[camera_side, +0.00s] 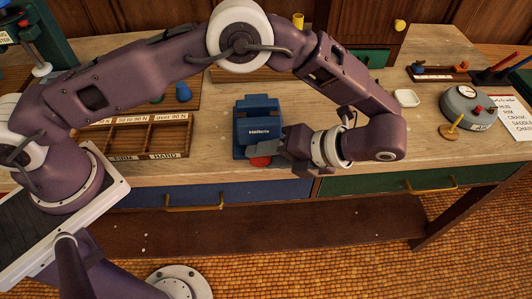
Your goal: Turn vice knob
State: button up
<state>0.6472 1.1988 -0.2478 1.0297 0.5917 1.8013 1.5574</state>
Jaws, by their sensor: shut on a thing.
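A blue vice (257,122) with white lettering stands near the front edge of the bench, at the middle of the side view. A red knob (260,162) shows low at its front. My gripper (268,154) reaches in from the right and is shut on the red knob. The fingers hide part of the knob and the lower right of the vice. How far the knob is turned cannot be told.
A wooden sorting tray (187,140) with labelled compartments lies left of the vice. A grey round device with a dial (468,107) stands at the right, near a small wooden spindle (452,129). A white dish (407,97) lies nearby. Drawers with brass handles (432,189) are below the bench edge.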

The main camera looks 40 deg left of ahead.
jog(key=shift+f+g+y, duration=0.1)
jog(key=shift+g+y, duration=0.3)
jog(key=shift+y, duration=0.1)
jog(key=o, duration=1.4)
jog(key=shift+c, duration=0.2)
notch_tip(320, 180, up, 10)
jog(key=shift+r, duration=0.1)
